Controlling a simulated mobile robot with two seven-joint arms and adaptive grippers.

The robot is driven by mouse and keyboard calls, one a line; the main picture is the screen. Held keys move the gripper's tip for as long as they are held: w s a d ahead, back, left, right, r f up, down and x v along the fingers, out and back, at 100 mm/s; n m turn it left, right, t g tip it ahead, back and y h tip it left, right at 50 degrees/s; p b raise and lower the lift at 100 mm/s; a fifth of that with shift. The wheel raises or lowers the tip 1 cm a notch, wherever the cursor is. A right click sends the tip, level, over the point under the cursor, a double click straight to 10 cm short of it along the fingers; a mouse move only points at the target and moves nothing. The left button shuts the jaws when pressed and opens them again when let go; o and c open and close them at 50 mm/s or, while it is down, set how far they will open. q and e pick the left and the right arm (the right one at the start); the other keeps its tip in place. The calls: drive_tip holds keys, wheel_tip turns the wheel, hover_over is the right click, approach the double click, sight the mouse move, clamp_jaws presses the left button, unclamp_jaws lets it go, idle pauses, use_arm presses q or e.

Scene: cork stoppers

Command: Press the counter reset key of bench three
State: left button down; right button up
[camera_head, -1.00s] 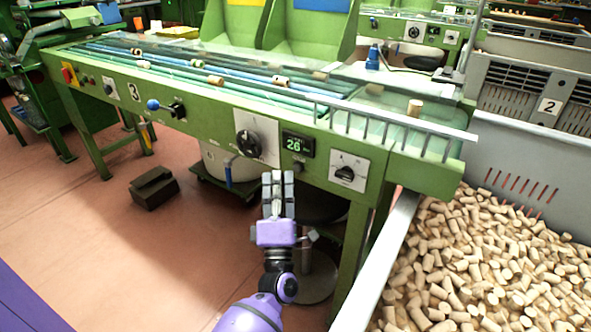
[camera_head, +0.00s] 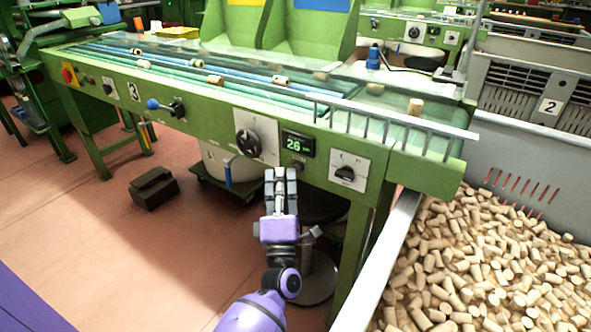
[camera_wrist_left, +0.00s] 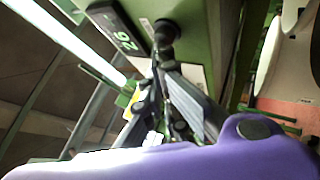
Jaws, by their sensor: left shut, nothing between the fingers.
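Bench three (camera_head: 215,106) is a green machine table with a "3" plate on its front panel. A lit counter display (camera_head: 297,143) reading 26 sits on that panel. Just below it is a small dark round key (camera_head: 298,164), partly hard to make out. The wrist view shows the display (camera_wrist_left: 124,40) and the black round key (camera_wrist_left: 166,32) beside it. My left gripper (camera_head: 281,172) is shut and empty, its fingertips just below and left of the key. In the wrist view its fingertips (camera_wrist_left: 169,64) appear close to the key; contact cannot be told. My right gripper is out of view.
A large black dial (camera_head: 248,142) is left of the display, and a smaller knob (camera_head: 345,173) is to its right. A grey crate (camera_head: 520,150) full of corks stands at the right. A dark block (camera_head: 153,188) lies on the floor.

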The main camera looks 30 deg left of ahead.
use_arm(q)
drive_tip(key=shift+w, duration=0.25)
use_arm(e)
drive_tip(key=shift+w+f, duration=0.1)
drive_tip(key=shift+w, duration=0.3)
use_arm(q)
drive_tip(key=shift+s, duration=0.15)
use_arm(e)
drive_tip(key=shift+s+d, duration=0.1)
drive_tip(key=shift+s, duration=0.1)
use_arm(q)
drive_tip(key=shift+s, duration=0.7)
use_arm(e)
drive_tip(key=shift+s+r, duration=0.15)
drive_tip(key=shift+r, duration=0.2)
use_arm(q)
drive_tip(key=s+p, duration=0.2)
drive_tip(key=s, duration=0.3)
drive_tip(key=shift+a, duration=0.1)
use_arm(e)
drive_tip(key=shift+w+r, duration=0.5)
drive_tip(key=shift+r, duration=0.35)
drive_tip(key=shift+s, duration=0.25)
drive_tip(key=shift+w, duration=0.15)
